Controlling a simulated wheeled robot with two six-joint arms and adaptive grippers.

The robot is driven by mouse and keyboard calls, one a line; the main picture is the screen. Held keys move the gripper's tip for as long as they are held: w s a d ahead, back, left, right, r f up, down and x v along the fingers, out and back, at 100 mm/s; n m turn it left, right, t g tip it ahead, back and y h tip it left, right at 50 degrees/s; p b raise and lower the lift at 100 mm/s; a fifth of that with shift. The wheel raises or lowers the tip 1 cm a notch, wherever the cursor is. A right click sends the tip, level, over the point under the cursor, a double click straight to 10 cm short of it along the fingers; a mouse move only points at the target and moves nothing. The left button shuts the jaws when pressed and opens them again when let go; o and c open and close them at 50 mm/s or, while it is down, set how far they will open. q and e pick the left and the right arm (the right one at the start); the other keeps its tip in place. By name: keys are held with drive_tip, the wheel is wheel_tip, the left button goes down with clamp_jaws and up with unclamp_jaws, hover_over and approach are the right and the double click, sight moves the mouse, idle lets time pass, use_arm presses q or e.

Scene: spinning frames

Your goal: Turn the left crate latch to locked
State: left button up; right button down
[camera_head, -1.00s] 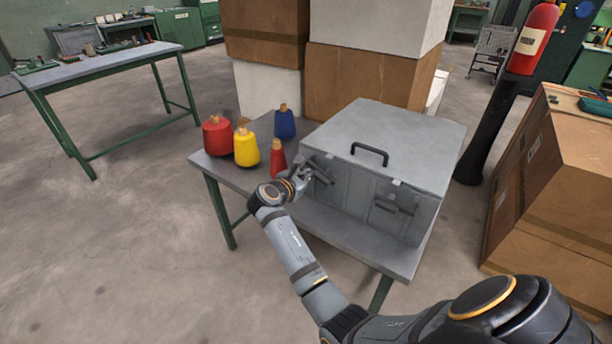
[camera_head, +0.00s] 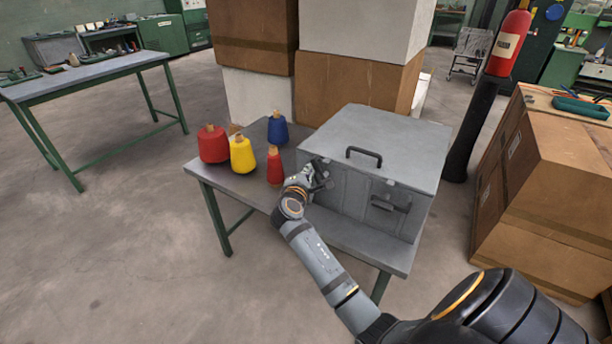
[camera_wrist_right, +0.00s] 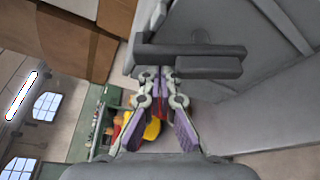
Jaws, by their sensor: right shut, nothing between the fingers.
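The grey crate (camera_head: 380,140) stands on the small table, with a black handle on its lid. Its left latch shows in the right wrist view as a dark grey bar (camera_wrist_right: 200,51) across the picture. In the head view the left latch is mostly hidden by my right gripper (camera_head: 320,174). The right latch (camera_head: 390,203) is in plain view on the crate front. In the wrist view my right gripper (camera_wrist_right: 160,74) is shut and empty, its fingertips right at the latch bar. I cannot tell whether they touch it. My left gripper is not in view.
Red (camera_head: 213,144), yellow (camera_head: 242,155), blue (camera_head: 277,129) and small red (camera_head: 275,166) yarn cones stand left of the crate, the small red one close to my right gripper. Cardboard boxes (camera_head: 345,80) are stacked behind the table (camera_head: 235,183). More boxes (camera_head: 545,190) stand at right.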

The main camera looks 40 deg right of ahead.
drive_tip(key=m, duration=0.1)
drive_tip(key=s+m+t+b, duration=0.1)
drive_tip(key=r+m+b, duration=0.1)
drive_tip(key=shift+s+d+m+h, duration=0.15)
drive_tip(key=shift+d+m+h, duration=0.15)
drive_tip(key=shift+m, duration=0.1)
drive_tip(key=shift+s+d+r, duration=0.1)
drive_tip(key=shift+s+r, duration=0.05)
idle(0.6)
